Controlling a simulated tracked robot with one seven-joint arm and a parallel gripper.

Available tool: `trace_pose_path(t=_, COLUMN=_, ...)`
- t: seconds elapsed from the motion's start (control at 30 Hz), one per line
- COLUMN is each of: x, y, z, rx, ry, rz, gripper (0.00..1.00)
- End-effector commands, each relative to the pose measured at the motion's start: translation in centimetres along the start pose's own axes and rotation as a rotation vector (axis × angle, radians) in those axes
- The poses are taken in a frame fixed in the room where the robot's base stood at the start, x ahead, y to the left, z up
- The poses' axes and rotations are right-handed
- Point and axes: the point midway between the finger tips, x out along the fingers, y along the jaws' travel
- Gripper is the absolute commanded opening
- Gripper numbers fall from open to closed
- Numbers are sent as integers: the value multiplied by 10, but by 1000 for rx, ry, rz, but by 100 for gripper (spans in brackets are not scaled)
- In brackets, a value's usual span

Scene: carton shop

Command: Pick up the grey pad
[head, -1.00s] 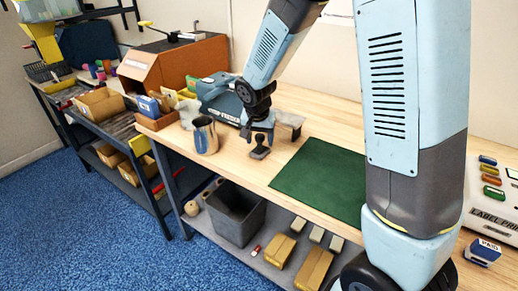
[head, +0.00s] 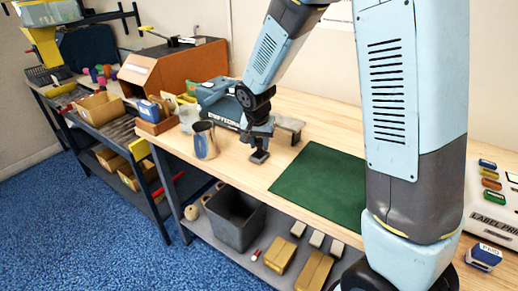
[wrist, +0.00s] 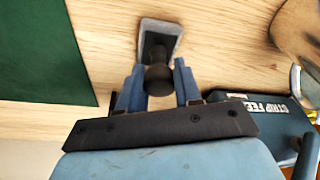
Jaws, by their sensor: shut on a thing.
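The grey pad (wrist: 176,28) shows in the wrist view as a pale grey rectangular base with a dark middle and a dark round knob. In the head view the pad (head: 260,157) is small and dark, on the wooden bench left of the green mat. My gripper (wrist: 158,84) is shut on the knob, with one blue finger on each side. In the head view my gripper (head: 258,138) is directly above the base and hides part of the knob. I cannot tell whether the base touches the bench.
The green mat (head: 322,185) lies right of the pad. A metal cup (head: 204,141) stands to the left. A label printer (head: 492,215) is at far right.

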Motion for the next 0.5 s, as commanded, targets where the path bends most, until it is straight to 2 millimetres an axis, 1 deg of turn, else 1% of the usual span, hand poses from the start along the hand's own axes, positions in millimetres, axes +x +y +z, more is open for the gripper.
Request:
trace_pose_path(t=0.17, x=-9, y=0, z=-3, rx=1, ry=2, rz=-1, gripper=3)
trace_pose_path(t=0.3, x=-31, y=-1, z=-9, rx=1, ry=4, rz=-4, gripper=3)
trace_pose_path(t=0.37, x=-39, y=4, z=-6, rx=1, ry=3, rz=-2, gripper=3)
trace_pose_path(t=0.5, x=-63, y=16, z=0, rx=1, ry=3, rz=-3, gripper=3)
